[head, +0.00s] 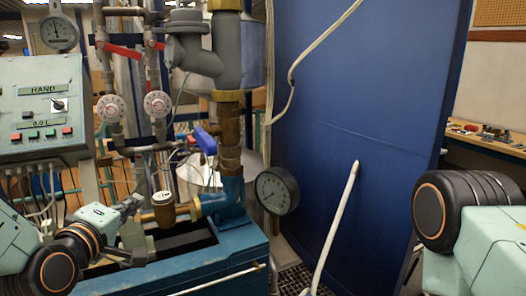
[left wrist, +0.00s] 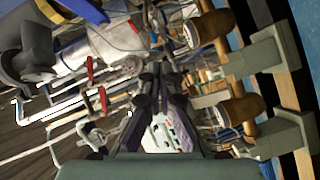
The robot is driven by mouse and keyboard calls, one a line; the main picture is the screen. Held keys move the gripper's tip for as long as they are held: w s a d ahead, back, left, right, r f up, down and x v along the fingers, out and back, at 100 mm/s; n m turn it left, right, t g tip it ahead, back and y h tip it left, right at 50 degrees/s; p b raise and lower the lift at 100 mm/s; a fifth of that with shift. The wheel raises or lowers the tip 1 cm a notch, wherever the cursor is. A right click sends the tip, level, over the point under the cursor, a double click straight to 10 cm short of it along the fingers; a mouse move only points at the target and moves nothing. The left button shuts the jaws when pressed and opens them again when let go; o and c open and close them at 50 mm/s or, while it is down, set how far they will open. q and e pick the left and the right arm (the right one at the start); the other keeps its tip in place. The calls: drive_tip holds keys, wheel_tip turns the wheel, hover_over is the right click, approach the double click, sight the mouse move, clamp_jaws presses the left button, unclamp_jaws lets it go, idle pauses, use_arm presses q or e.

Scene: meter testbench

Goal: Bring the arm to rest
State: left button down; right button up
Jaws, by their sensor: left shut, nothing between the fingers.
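My left arm comes in from the lower left in the head view, pale green with a black and orange joint. Its gripper (head: 134,204) is in front of the testbench pipework, left of the brass-coloured fitting (head: 164,210). The left wrist view shows its dark fingers (left wrist: 160,72) closed together with nothing between them. Whether the fingertips touch any pipe cannot be told. My right arm shows only as a pale green link and black joint at the right edge of the head view; its gripper is out of view.
A control panel (head: 42,108) stands at left, with a round gauge (head: 59,33) above. Pipes with red-handled valves and a blue valve handle (head: 205,141) rise over the blue bench (head: 228,252). A dark gauge (head: 277,190) hangs before a blue partition (head: 360,110).

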use_arm(q)
drive_tip(key=s+d+f+m+g+b, duration=0.15)
drive_tip(key=s+f+m+g, duration=0.25)
drive_tip(key=s+f, duration=0.5)
drive_tip(key=s+d+f+m+g+b, duration=0.1)
drive_tip(key=s+f+m+g+b, duration=0.25)
drive_tip(key=f, duration=0.95)
drive_tip(key=s+d+f+m+g+p, duration=0.1)
drive_tip(key=s+f+m+g, duration=0.3)
drive_tip(key=s+f, duration=0.6)
drive_tip(key=s+f+m+g+y+b, duration=0.1)
drive_tip(key=s+f+g+b, duration=0.2)
drive_tip(key=s+f, duration=0.8)
drive_tip(key=s+g, duration=0.2)
drive_tip(key=s, duration=0.1)
drive_tip(key=shift+f, duration=0.3)
drive_tip(key=shift+d, duration=0.1)
